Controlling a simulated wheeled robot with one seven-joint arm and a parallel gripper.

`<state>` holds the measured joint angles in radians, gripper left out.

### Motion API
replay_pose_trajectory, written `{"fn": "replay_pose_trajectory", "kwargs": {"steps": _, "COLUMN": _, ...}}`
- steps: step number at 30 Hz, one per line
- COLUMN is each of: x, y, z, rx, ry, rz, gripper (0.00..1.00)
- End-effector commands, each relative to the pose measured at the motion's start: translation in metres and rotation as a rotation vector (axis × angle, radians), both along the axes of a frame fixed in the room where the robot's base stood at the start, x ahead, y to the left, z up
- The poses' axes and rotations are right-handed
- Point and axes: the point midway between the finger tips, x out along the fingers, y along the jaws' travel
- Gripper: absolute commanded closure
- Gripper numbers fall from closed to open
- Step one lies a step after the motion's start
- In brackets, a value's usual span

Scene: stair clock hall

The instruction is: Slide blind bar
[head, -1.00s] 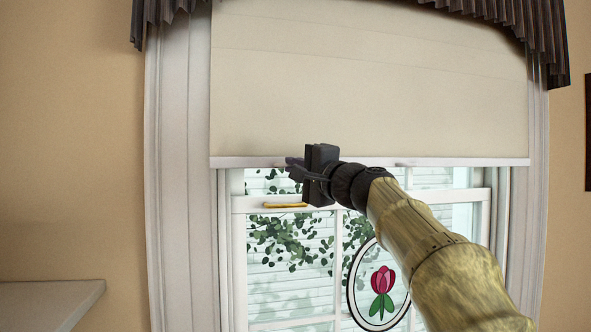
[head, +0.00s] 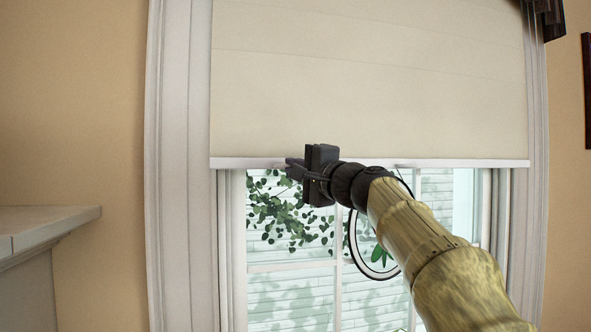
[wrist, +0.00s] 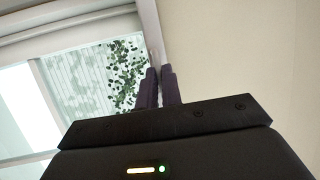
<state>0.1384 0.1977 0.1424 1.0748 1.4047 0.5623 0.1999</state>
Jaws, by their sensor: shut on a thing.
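The blind bar (head: 450,163) is a thin white strip along the bottom hem of the cream roller blind (head: 370,80). It runs level across the window in the head view. My gripper (head: 294,168) is shut on the bar, left of its middle. In the wrist view the two dark fingers (wrist: 159,75) are close together at the white bar (wrist: 151,28), with the blind (wrist: 230,60) to the right. The exact contact is partly hidden by the gripper body.
The window panes (head: 285,290) show below the bar, with a round tulip ornament (head: 377,266) partly behind my arm. White frame trim (head: 183,180) stands at the left. A pale ledge (head: 50,222) juts in at far left. A dark valance (head: 550,18) shows at top right.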

Motion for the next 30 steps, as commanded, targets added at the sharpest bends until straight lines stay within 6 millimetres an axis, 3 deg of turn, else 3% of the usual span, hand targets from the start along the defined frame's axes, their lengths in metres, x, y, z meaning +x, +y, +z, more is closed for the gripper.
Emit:
{"fn": "replay_pose_trajectory", "kwargs": {"steps": 1, "x": 0.000, "y": 0.000, "z": -0.013, "rx": 0.000, "ry": 0.000, "rz": -0.001, "gripper": 1.00}}
{"fn": "replay_pose_trajectory", "kwargs": {"steps": 6, "x": 0.000, "y": 0.000, "z": -0.025, "rx": 0.000, "ry": 0.000, "rz": 0.000, "gripper": 1.00}}
{"fn": "replay_pose_trajectory", "kwargs": {"steps": 22, "x": 0.000, "y": 0.000, "z": -0.028, "rx": 0.000, "ry": 0.000, "rz": 0.000, "gripper": 1.00}}
{"fn": "replay_pose_trajectory", "kwargs": {"steps": 23, "x": 0.000, "y": 0.000, "z": -0.028, "rx": 0.000, "ry": 0.000, "rz": 0.000, "gripper": 0.87}}
{"fn": "replay_pose_trajectory", "kwargs": {"steps": 25, "x": 0.000, "y": 0.000, "z": -0.028, "rx": 0.000, "ry": 0.000, "rz": 0.000, "gripper": 0.74}}
{"fn": "replay_pose_trajectory", "kwargs": {"steps": 30, "x": 0.000, "y": 0.000, "z": -0.028, "rx": 0.000, "ry": 0.000, "rz": 0.000, "gripper": 0.71}}
